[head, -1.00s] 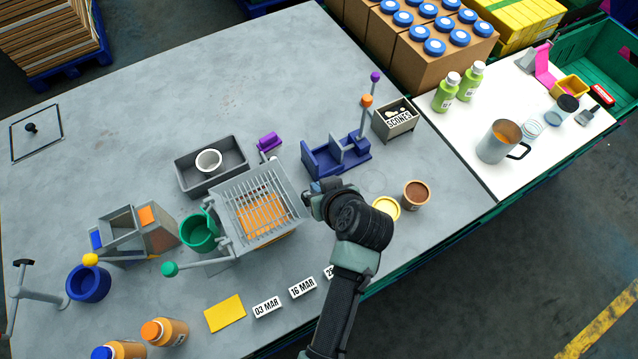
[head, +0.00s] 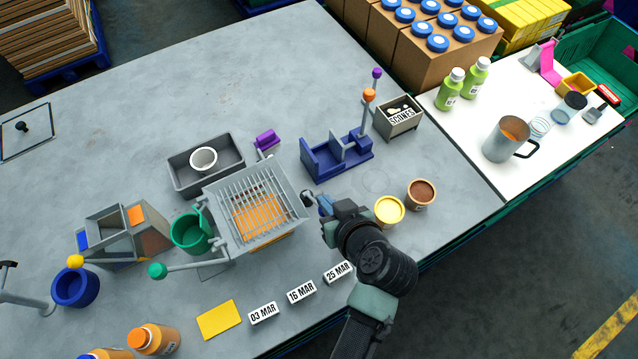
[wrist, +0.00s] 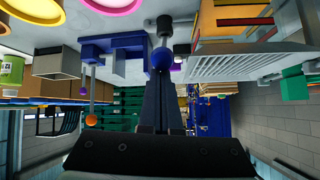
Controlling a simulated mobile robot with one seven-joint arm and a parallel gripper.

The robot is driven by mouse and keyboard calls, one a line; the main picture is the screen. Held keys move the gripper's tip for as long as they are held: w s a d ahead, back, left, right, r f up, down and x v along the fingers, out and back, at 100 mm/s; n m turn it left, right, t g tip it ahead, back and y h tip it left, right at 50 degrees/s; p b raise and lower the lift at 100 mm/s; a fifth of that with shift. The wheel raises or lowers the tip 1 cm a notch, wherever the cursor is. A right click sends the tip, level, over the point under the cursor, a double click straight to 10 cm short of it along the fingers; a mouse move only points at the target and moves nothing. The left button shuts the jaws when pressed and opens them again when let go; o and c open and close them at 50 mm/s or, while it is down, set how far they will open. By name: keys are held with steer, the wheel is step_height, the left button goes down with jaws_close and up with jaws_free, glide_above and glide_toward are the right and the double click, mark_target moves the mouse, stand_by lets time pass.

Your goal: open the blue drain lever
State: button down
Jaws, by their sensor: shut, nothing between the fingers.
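The blue drain lever shows in the wrist view as a round blue knob (wrist: 162,58) below a dark cylindrical fitting, beside the slatted grey basket. In the head view, the slatted basket (head: 285,178) holds orange strips, and a dark fitting (head: 307,198) sticks out from its right side. My gripper (head: 326,207) is just right of that fitting. Its fingers are shut and empty. In the wrist view, the fingertips (wrist: 165,80) are at the blue knob, but I cannot tell whether they touch it. The lever's arm is mostly hidden.
A blue stand (head: 322,160) with tall lever rods is behind my gripper. A yellow-topped tub (head: 389,209) and a brown-topped tub (head: 421,193) stand close on the right. Date blocks (head: 301,291) lie in front. A green-knobbed lever (head: 158,271) extends left of the basket.

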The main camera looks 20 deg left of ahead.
step_height(320, 180, up, 3)
steer(key=w+a+p, duration=0.2)
steer(key=w, duration=0.1)
steer(key=s+d+f+b+v, duration=0.1)
steer(key=b+v, duration=0.2)
steer(key=v, duration=0.7)
steer(key=w+d+r+m+t+h, duration=0.2)
steer(key=w+r+t, duration=0.35)
steer(key=r, duration=0.65)
steer(key=w+d+r+m+t+h, duration=0.15)
steer(key=w+r+t, duration=0.25)
steer(key=w+r, duration=0.55)
steer(key=s+r+m+t+h, duration=0.1)
steer(key=s+r+t, duration=0.2)
steer(key=r, duration=0.7)
steer(key=s+d+r+m+t+h, duration=0.1)
steer(key=s+r+t, duration=0.3)
steer(key=r, duration=0.6)
steer(key=s+d+r+m+t+h+b, duration=0.1)
steer(key=s+r+t, duration=0.3)
steer(key=r, duration=0.7)
steer(key=shift+s+d+m+h, duration=0.25)
steer(key=shift+s+m+h, duration=0.35)
steer(key=shift+s, duration=0.65)
steer(key=shift+f, duration=0.2)
